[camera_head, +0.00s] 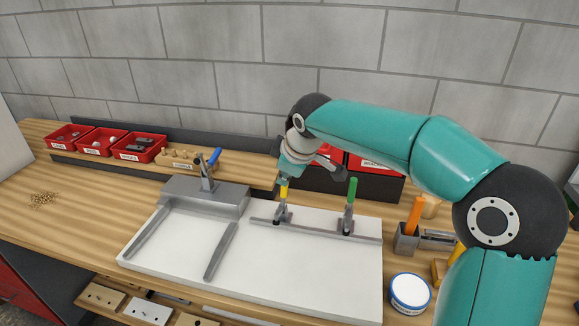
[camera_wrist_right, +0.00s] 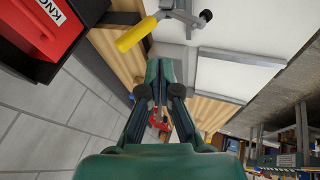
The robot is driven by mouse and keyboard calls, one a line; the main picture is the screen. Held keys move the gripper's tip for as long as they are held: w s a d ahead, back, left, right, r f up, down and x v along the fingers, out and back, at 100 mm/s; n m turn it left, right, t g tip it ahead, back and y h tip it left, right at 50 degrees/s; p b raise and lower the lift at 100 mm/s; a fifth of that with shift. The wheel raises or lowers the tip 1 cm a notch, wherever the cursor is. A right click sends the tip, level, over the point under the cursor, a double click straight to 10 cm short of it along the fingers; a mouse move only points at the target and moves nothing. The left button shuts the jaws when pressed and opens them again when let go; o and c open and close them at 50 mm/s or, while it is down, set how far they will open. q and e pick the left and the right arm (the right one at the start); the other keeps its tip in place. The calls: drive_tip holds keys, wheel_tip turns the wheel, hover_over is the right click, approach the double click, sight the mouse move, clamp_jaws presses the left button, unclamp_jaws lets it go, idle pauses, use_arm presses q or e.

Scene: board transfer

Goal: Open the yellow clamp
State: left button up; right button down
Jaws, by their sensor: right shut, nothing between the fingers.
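The yellow clamp (camera_head: 282,210) sits on the rail at the back of the white board (camera_head: 300,270), left of the green-handled clamp (camera_head: 351,200). Its yellow handle (camera_head: 284,190) points up in the head view, its upper end close to my gripper. My right gripper (camera_head: 284,180) is over that handle, shut and empty. In the right wrist view the fingers (camera_wrist_right: 164,72) are together, and the yellow handle (camera_wrist_right: 136,34) lies beyond and left of their tips, seemingly apart from them. My left gripper is not in view.
A blue-handled clamp (camera_head: 211,165) stands on the grey block at the board's left. Red bins (camera_head: 140,147) line the back left. A grey holder with an orange-handled tool (camera_head: 414,215) and a round white tub (camera_head: 410,293) stand right of the board. The board's middle is clear.

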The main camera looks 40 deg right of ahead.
sight(281, 197)
drive_tip(key=w+d+f+p, duration=0.1)
drive_tip(key=w+d+f, duration=0.2)
drive_tip(key=f, duration=0.1)
drive_tip(key=shift+w, duration=0.35)
